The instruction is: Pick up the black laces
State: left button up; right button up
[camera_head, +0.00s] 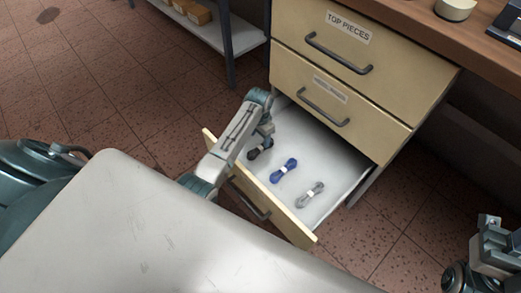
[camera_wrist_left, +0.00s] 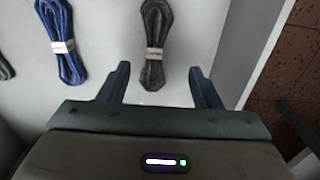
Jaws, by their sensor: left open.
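The black laces (camera_head: 254,154) lie as a bundle with a pale band in the open bottom drawer (camera_head: 340,198), partly hidden by my left arm in the head view. My left gripper (camera_head: 266,134) is over the drawer at these laces. In the left wrist view, the left gripper (camera_wrist_left: 158,82) is open, and the black laces (camera_wrist_left: 154,68) lie between and beyond its fingertips, with nothing gripped. Part of my right arm shows at the lower right of the head view; its jaw state is unclear.
Blue laces (camera_head: 284,170) and grey laces (camera_head: 310,194) lie beside the black ones in the drawer. The drawer front (camera_head: 298,232) and side walls rise around them. Shut drawers (camera_head: 345,95) stand above. A pale table (camera_head: 150,235) is in front.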

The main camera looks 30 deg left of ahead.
aim_at(260, 147)
pick_arm(q)
jog(key=f+b, duration=0.1)
jog(key=f, duration=0.2)
jog(key=f+b, duration=0.1)
jog(key=f, duration=0.1)
jog(key=shift+s+d+f+b, duration=0.15)
jog(key=shift+s+d+b, duration=0.1)
jog(key=shift+d+b, duration=0.05)
jog(key=c, duration=1.1)
